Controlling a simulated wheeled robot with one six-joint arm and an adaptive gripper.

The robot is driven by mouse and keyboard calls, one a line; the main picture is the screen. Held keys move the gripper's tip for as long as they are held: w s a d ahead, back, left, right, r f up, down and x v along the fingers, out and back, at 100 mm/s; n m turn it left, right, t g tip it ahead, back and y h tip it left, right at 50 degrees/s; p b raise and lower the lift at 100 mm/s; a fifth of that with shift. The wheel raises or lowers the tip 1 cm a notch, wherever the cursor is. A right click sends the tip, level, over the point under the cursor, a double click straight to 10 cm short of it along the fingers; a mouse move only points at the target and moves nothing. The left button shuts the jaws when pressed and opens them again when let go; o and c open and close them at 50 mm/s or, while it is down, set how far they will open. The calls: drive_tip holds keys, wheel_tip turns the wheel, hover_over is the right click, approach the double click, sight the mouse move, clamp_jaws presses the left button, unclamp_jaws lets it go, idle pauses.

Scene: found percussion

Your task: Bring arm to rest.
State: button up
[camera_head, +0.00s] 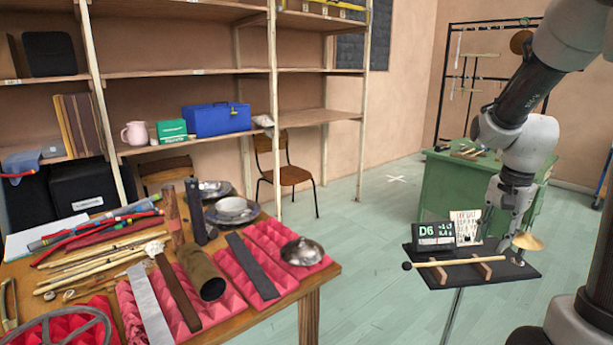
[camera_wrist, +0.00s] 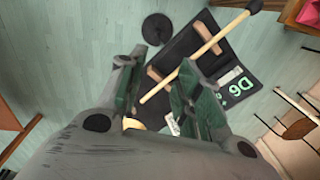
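My gripper (camera_head: 505,212) hangs from my arm at the right of the head view, above the small black stand tray (camera_head: 505,270). In the wrist view my gripper (camera_wrist: 160,92) has its two green-lined fingers spread apart, with nothing held between them. A wooden mallet (camera_head: 450,262) with a dark ball head rests on two wooden supports on the tray. The mallet (camera_wrist: 200,52) also shows beyond the fingers in the wrist view, apart from them as far as I can tell.
On the tray are a display reading D6 (camera_head: 434,236), a paper card (camera_head: 466,228) and a small brass cymbal (camera_head: 528,241). A green cabinet (camera_head: 450,190) stands behind. A cluttered wooden table (camera_head: 325,272) is at left, with open floor between.

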drive_tip(key=s+a+r+n+t, duration=0.1)
drive_tip(key=s+a+r+n, duration=0.3)
drive_tip(key=s, duration=0.4)
drive_tip(key=s+a+r+n+t, duration=0.2)
drive_tip(key=s+a+r+n, duration=0.2)
drive_tip(key=s+r+n, duration=0.3)
drive_tip(key=shift+s+a+r+n+t, duration=0.2)
drive_tip(key=shift+s+n+t, duration=0.1)
drive_tip(key=shift+s, duration=0.7)
